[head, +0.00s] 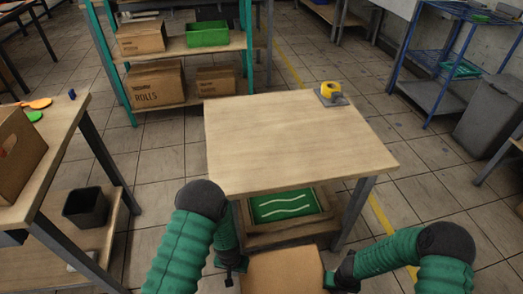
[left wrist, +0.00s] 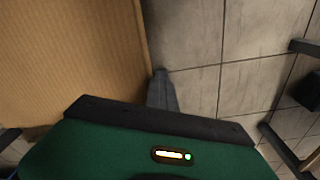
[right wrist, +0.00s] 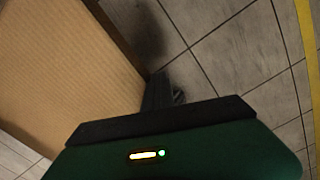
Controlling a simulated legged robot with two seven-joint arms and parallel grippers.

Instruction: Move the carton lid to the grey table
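The carton lid (head: 285,272) is a plain brown cardboard piece at the bottom edge of the head view, between my two grippers. Its near part is cut off. My left gripper (head: 228,277) is at its left side and my right gripper (head: 331,280) at its right side. In the left wrist view, the shut fingers (left wrist: 162,90) lie along the cardboard's edge (left wrist: 75,60). In the right wrist view, the shut fingers (right wrist: 162,92) lie against the cardboard's side (right wrist: 65,75). Firm contact cannot be told. A wood-topped table with grey legs (head: 290,145) stands ahead.
A yellow tape roll on a grey base (head: 331,92) sits at that table's far right corner. A green tray (head: 285,205) is on its lower shelf. A side table (head: 60,125) with a carton (head: 18,155) stands left. The middle tabletop is clear.

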